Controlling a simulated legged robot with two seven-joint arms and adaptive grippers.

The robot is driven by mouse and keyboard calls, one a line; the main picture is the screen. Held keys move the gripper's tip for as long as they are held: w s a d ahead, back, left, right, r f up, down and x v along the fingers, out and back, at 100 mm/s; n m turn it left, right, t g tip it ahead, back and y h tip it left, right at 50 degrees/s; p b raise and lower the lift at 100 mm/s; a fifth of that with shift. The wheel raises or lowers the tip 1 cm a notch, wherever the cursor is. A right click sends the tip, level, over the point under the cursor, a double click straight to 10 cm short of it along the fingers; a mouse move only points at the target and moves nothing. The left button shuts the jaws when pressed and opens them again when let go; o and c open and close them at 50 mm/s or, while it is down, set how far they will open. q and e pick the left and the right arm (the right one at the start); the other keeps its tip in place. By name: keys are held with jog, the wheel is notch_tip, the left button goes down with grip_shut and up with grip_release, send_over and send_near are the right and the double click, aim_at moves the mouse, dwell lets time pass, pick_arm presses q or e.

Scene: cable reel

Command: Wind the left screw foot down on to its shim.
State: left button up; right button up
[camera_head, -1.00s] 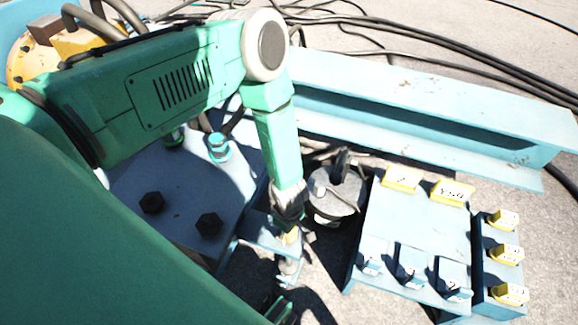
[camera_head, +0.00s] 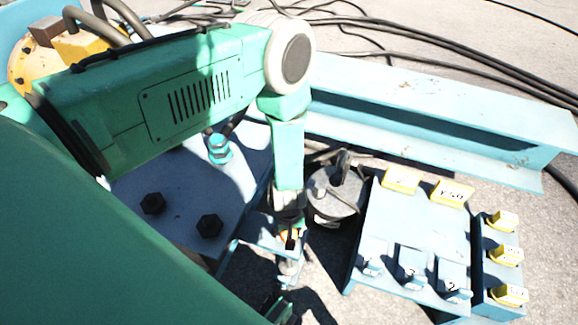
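My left gripper (camera_head: 289,238) points down at the blue bracket (camera_head: 258,234) on the near right side of the blue base plate. It is over the top of the screw foot (camera_head: 289,268), whose lower part shows below the bracket. An orange-yellow bit shows between or beside the fingers. The fingers are small and dark, and I cannot tell whether they are shut on the screw. I cannot make out the shim under the foot.
A dark round weight (camera_head: 335,195) with a handle stands close right of my gripper. Right of it is a blue rack (camera_head: 415,225) with numbered blocks and yellow tags. A blue beam (camera_head: 430,110) lies behind. Two black bolts (camera_head: 210,225) stand on the base plate.

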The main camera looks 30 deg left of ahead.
pick_arm(q)
jog(key=shift+w+a+r, duration=0.1)
jog(key=shift+w, duration=0.2)
jog(key=o, duration=1)
jog(key=shift+o, duration=0.5)
jog(key=shift+s, duration=0.1)
notch_tip(320, 180, up, 12)
